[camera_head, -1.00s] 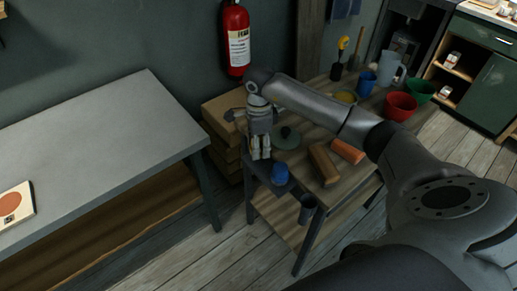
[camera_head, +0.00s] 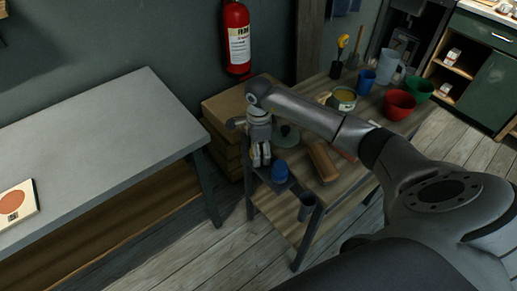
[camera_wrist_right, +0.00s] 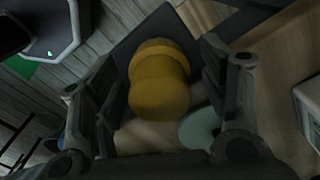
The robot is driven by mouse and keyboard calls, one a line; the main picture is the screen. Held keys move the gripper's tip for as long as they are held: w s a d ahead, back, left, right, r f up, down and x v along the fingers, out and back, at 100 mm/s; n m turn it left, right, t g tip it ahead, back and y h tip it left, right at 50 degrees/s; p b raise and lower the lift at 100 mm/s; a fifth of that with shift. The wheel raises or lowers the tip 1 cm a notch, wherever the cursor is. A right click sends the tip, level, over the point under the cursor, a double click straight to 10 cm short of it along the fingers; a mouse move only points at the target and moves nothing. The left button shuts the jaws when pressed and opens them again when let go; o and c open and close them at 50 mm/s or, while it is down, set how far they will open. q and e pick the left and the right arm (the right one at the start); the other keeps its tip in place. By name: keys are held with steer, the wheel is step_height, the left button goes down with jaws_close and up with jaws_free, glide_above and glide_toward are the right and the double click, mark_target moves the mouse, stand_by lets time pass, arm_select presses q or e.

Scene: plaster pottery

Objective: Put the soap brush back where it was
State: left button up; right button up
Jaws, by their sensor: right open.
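In the right wrist view a yellow-brown, rounded, waisted object (camera_wrist_right: 160,85), perhaps the soap brush, lies between the two fingers of my right gripper (camera_wrist_right: 160,110). The fingers are open on either side of it. A dark square tray (camera_wrist_right: 122,52) is behind it. In the head view my right gripper (camera_head: 261,160) points down by the worktable's front left corner. The yellow-brown object is not clear there. I cannot tell whether these are one object. My left gripper is not in view.
The grey table (camera_head: 100,140) is mostly clear.

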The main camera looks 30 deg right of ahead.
steer(key=shift+r, duration=0.3)
step_height(320, 180, up, 11)
steer(key=shift+f+b, duration=0.2)
steer(key=shift+b, duration=1)
steer(key=shift+r, duration=0.55)
